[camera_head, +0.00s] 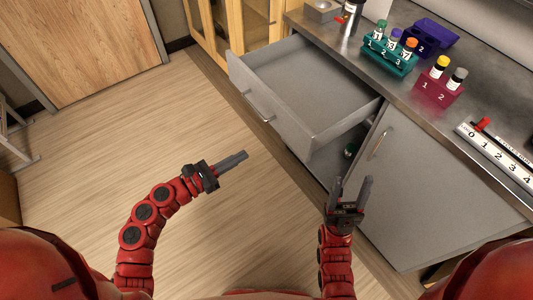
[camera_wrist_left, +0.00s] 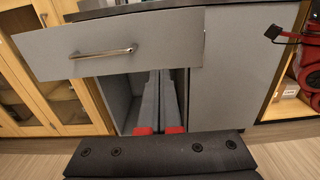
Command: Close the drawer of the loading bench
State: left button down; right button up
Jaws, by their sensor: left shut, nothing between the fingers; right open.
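The grey drawer (camera_head: 303,88) of the loading bench is pulled well out and looks empty in the head view. Its front has a metal bar handle (camera_head: 258,107); the drawer front (camera_wrist_left: 160,40) and handle (camera_wrist_left: 100,53) also show in the left wrist view. My left gripper (camera_head: 245,154) is shut and empty, over the floor in front of the drawer and apart from it. Its fingers (camera_wrist_left: 158,105) point toward the bench below the drawer front in the left wrist view. My right gripper (camera_head: 352,181) is open and empty, before the bench's cabinet door.
The bench top (camera_head: 400,100) carries a teal tube rack (camera_head: 390,58), a magenta rack (camera_head: 437,90), a purple rack (camera_head: 425,42) and a numbered white strip (camera_head: 495,150). A grey cabinet door (camera_head: 430,185) is right of the drawer. The wood floor (camera_head: 120,120) at left is clear.

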aim_at(287, 130)
pick_arm(q)
jog(key=p+x, duration=0.4)
jog(key=x, duration=0.9)
jog(key=shift+w+d+r, duration=0.1)
jog(key=shift+r, duration=0.05)
jog(key=shift+w+d, duration=0.15)
jog(key=shift+d, duration=0.15)
